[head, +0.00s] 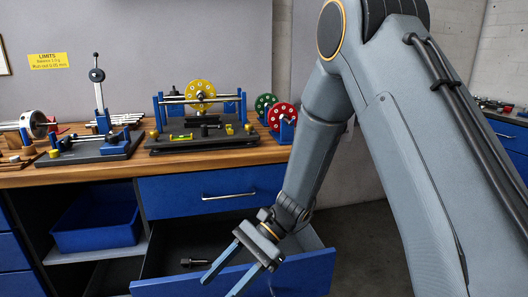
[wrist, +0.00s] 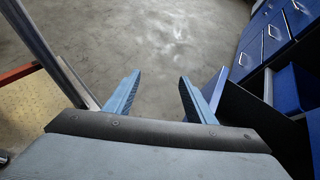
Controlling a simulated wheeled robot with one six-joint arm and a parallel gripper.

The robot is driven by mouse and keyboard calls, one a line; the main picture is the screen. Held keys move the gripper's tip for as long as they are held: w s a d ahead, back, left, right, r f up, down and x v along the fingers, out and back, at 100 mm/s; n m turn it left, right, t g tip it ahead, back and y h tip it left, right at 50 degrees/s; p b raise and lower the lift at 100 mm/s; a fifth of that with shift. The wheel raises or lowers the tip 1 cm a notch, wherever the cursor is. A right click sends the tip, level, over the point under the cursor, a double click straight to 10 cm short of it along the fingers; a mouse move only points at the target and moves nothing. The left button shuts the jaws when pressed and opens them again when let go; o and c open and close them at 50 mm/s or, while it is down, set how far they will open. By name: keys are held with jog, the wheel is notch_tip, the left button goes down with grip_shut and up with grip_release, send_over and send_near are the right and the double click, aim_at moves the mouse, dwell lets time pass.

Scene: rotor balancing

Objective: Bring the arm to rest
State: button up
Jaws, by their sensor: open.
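My gripper (head: 226,277) hangs low in front of the workbench, over the open drawer, with its two blue fingers apart and nothing between them. In the wrist view the open fingers (wrist: 157,98) show bare floor beyond them. My arm comes down from the upper right of the head view, bent at the elbow. The open blue drawer (head: 300,278) has a small dark object (head: 195,262) in it, left of the gripper. Whether a finger touches the drawer front, I cannot tell.
The wooden bench (head: 215,158) carries a balancing stand with a yellow rotor (head: 200,92), red (head: 282,116) and green discs, and a dial gauge stand (head: 98,80). A blue bin (head: 97,230) sits on the shelf at left. Floor (wrist: 150,40) is clear.

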jog(key=s+d+f+n+t+h+b, duration=0.7)
jog(key=s+d+f+n+h+b, duration=0.15)
jog(key=n+b, duration=0.9)
jog(key=d+r+m+p, duration=0.4)
jog(key=d+r+p, duration=0.6)
jog(key=r+p, duration=0.3)
jog(key=d+r+m+p, duration=0.4)
jog(key=d+r+p, duration=0.6)
jog(key=p, duration=0.8)
notch_tip(320, 180, up, 3)
jog(key=shift+s+d+r+h, duration=0.1)
jog(key=shift+s+d+h, duration=0.1)
jog(key=shift+h, duration=0.25)
